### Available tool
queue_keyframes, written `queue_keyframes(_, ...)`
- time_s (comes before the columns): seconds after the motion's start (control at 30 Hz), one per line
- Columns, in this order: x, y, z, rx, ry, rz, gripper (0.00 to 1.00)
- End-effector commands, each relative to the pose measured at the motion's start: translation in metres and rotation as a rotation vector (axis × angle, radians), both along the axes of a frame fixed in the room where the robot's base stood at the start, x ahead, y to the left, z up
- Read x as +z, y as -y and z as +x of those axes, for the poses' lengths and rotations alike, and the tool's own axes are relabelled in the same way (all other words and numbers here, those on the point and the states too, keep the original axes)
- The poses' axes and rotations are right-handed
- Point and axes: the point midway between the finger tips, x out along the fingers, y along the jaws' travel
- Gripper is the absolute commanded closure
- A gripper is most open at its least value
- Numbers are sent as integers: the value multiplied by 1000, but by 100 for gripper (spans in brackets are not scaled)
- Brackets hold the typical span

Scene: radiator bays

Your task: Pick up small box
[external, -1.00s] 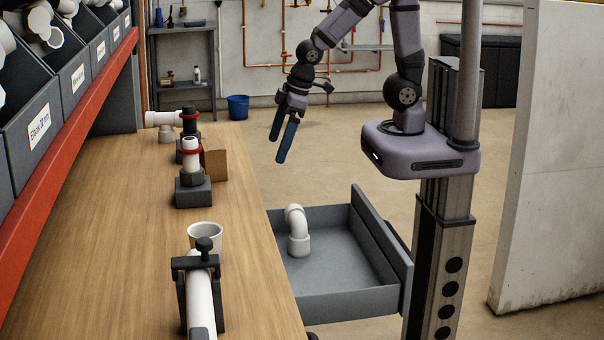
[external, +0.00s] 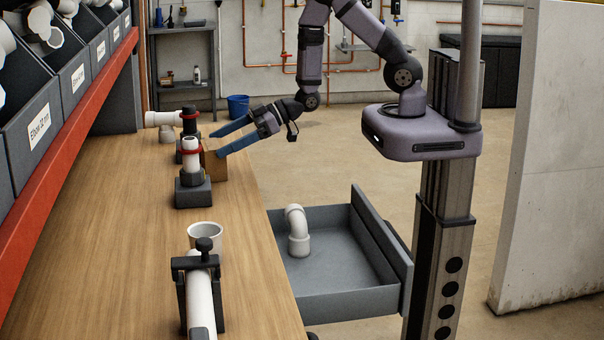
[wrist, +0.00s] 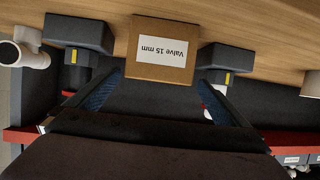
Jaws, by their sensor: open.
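The small box (external: 216,166) is brown cardboard and stands on the wooden bench near its right edge, partly hidden by my gripper. In the wrist view the box (wrist: 160,48) shows a white label that reads "Valve 15 mm" upside down. My gripper (external: 216,143) is open, with its blue fingers spread and pointing left over the bench edge.
A white pipe with a red ring on a dark stand (external: 193,190) is just left of the box. More pipe fittings (external: 165,120) stand behind. A grey open drawer (external: 345,307) holds a white elbow (external: 298,230). Bins (external: 40,125) line the left shelf.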

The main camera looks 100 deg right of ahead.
Motion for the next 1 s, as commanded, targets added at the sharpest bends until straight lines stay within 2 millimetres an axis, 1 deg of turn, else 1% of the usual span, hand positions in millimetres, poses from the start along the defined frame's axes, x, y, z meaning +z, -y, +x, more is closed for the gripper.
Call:
queue_keyframes(0.03,-10,0,0,0,-3,1,0)
queue_keyframes(0.2,-23,0,1,1,1,-2,0)
queue_keyframes(0.43,-25,0,2,0,2,-3,0)
queue_keyframes(0.7,-32,-2,18,1,1,-3,0)
queue_keyframes(1.0,-35,-1,25,0,1,-2,0)
